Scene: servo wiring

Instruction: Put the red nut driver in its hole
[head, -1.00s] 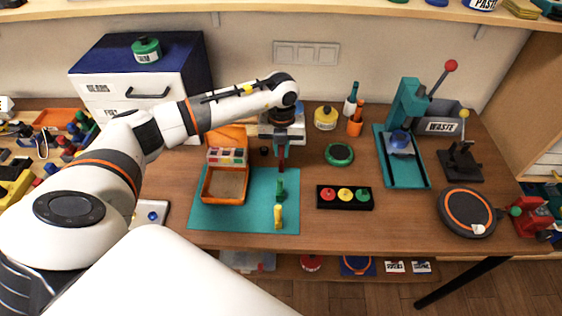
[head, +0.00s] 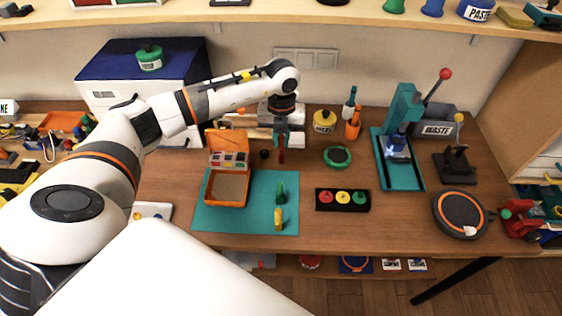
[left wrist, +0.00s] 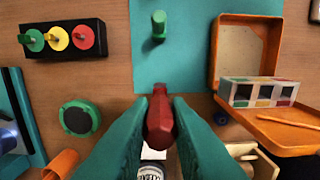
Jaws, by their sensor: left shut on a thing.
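My left gripper (head: 282,143) is shut on the red nut driver (left wrist: 160,118), whose red end shows between the teal fingers in the left wrist view. In the head view the nut driver (head: 282,156) hangs below the fingers, just behind the teal mat's far edge. A black block (head: 362,207) with a red, a yellow and a green round piece lies right of the mat; it also shows at upper left in the left wrist view (left wrist: 62,50). A green tool (head: 281,192) and a yellow tool (head: 278,217) are on the mat. My right gripper is not in view.
An open orange box (head: 228,203) is on the left of the teal mat (head: 255,222). A green round container (head: 338,157), a teal press (head: 402,175) and a round black pad (head: 460,214) stand to the right. Bare table lies between the mat and the block.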

